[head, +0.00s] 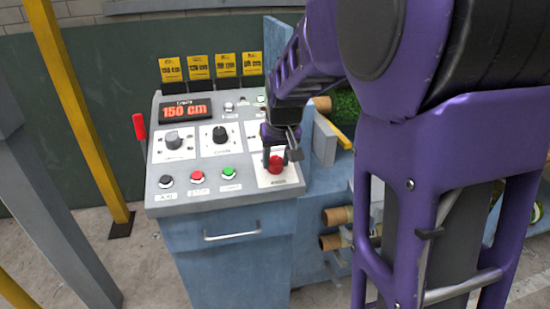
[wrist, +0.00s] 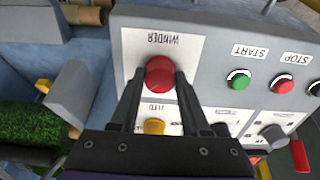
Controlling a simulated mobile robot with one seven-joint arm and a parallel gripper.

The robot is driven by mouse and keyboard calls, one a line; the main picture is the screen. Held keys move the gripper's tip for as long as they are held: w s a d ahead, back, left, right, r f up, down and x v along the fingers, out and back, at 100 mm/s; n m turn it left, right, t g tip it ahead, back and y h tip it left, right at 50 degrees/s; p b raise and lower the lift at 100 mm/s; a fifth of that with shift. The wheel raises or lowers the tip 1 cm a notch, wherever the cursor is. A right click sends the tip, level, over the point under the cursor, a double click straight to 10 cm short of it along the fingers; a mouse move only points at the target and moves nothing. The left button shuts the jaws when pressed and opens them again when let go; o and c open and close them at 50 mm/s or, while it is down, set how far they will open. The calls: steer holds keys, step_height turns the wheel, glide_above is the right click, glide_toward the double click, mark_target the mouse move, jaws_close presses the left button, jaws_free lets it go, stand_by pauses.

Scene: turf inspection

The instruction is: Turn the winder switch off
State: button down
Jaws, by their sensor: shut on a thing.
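The winder switch has a round red knob (head: 275,166) on a white plate at the right front of the grey control panel (head: 240,195). In the wrist view the red knob (wrist: 159,73) sits beside the upside-down word WINDER. My gripper (head: 274,157) reaches down onto it from above. In the wrist view the two dark fingers of my gripper (wrist: 157,84) stand on either side of the knob and are shut on it. I cannot tell from the knob which position the switch is in.
Black, red and green buttons (head: 229,173) line the panel front, left of the winder plate. Two dark dials (head: 221,135) and a red-lit display (head: 185,111) lie behind. A yellow knob (wrist: 154,126) is close to my fingers. A red-handled lever (head: 139,126) stands at the panel's left side.

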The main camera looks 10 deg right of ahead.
steer(key=shift+n, duration=0.3)
steer(key=n, duration=0.3)
steer(key=shift+n+b, duration=0.3)
steer(key=shift+b, duration=0.1)
steer(key=n, duration=0.4)
steer(key=shift+n, duration=0.3)
steer(key=n, duration=0.4)
steer(key=shift+n, duration=2.6)
steer(key=shift+c, duration=1.9)
jaws_free()
